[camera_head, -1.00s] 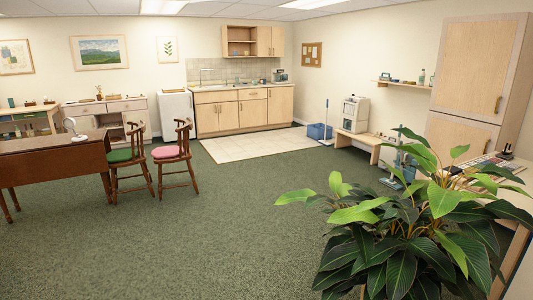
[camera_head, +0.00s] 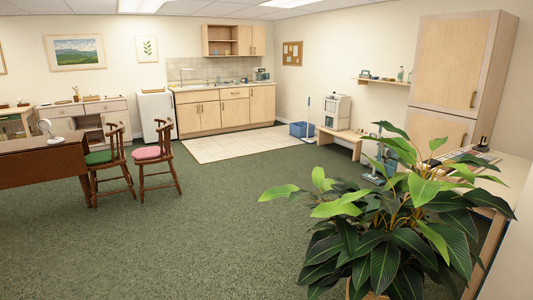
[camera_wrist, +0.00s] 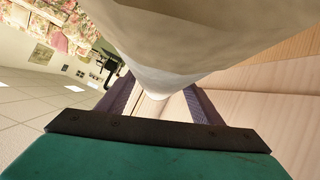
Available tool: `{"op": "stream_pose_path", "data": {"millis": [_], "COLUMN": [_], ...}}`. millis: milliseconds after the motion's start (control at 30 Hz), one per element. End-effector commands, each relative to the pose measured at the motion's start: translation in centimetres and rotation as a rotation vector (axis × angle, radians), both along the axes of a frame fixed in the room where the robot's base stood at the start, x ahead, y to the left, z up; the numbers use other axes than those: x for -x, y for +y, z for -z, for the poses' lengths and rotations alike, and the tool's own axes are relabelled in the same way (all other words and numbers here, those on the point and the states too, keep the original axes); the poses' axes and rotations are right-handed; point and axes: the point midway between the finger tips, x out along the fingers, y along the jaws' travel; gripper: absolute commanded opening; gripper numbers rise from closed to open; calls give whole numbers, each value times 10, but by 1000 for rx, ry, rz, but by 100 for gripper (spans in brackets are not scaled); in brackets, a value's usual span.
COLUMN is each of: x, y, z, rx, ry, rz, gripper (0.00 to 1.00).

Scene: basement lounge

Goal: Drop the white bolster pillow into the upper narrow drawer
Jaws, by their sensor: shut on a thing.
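In the wrist view my gripper (camera_wrist: 158,98) is shut on a large white cloth-like thing, which I take as the white bolster pillow (camera_wrist: 180,45). It fills the top middle of the wrist view, and its far end is cut off by the frame. The dark fingers lie on either side of its lower tip. My gripper and the pillow do not show in the head view. A cabinet with drawers (camera_head: 101,107) stands at the left wall, and the kitchen counter has a row of drawer fronts (camera_head: 235,93). I cannot tell which is the upper narrow drawer.
A leafy plant (camera_head: 385,250) fills the near right, beside a light wood table (camera_head: 505,170). Two chairs (camera_head: 153,160) and a dark table (camera_head: 40,165) stand at left. A blue bin (camera_head: 302,130) is at the back. The green carpet (camera_head: 220,220) is clear in the middle.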

Motion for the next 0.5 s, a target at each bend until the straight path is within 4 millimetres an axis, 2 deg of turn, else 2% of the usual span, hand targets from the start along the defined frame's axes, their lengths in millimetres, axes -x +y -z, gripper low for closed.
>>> {"op": "stream_pose_path", "data": {"millis": [33, 133, 167, 500], "x": [0, 0, 0, -2], "y": [0, 0, 0, 1], "z": [-1, -1, 0, 0], "rx": [1, 1, 1, -1], "ry": [1, 1, 1, 0], "rz": [0, 0, 0, -1], "gripper": [63, 80, 82, 82]}}
